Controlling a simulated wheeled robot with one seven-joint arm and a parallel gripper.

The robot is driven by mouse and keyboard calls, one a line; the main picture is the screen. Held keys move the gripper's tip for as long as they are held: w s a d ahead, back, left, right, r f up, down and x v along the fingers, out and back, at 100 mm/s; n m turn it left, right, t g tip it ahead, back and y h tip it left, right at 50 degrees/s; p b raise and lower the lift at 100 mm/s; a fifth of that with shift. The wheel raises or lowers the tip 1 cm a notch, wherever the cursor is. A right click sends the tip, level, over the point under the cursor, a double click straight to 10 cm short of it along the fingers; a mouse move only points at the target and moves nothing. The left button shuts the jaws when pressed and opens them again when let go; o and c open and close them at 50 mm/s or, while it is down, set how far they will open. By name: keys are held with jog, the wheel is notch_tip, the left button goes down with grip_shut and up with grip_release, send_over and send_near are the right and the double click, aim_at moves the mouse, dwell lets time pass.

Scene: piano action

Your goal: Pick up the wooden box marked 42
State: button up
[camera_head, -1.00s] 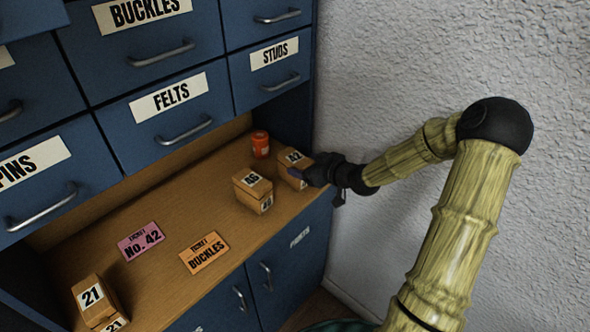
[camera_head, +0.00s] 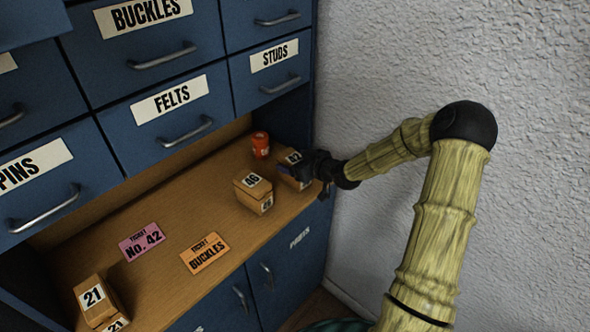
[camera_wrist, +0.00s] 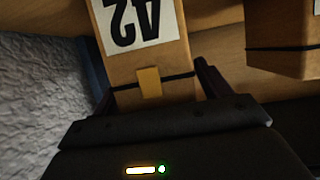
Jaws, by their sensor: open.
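The wooden box marked 42 (camera_head: 291,158) stands at the right end of the wooden shelf, partly hidden behind my gripper (camera_head: 293,171). In the wrist view the box (camera_wrist: 150,72) shows its white label upside down, a dark band and a small yellow tab. My gripper (camera_wrist: 155,98) is open, with one finger at each side of the box's near end. The box lies between the fingers. I cannot tell whether either finger touches it.
The box marked 46 (camera_head: 253,190) stands close on the left; its side shows in the wrist view (camera_wrist: 284,45). An orange-red jar (camera_head: 260,144) stands behind. A pink ticket (camera_head: 141,241), an orange ticket (camera_head: 205,252) and the box marked 21 (camera_head: 97,300) lie further left. A white wall (camera_head: 400,60) is on the right.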

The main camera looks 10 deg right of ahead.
jog(key=c, duration=1.2)
jog(key=shift+r, duration=0.15)
notch_tip(320, 180, up, 10)
jog(key=shift+f+p, duration=0.1)
jog(key=shift+p, duration=0.25)
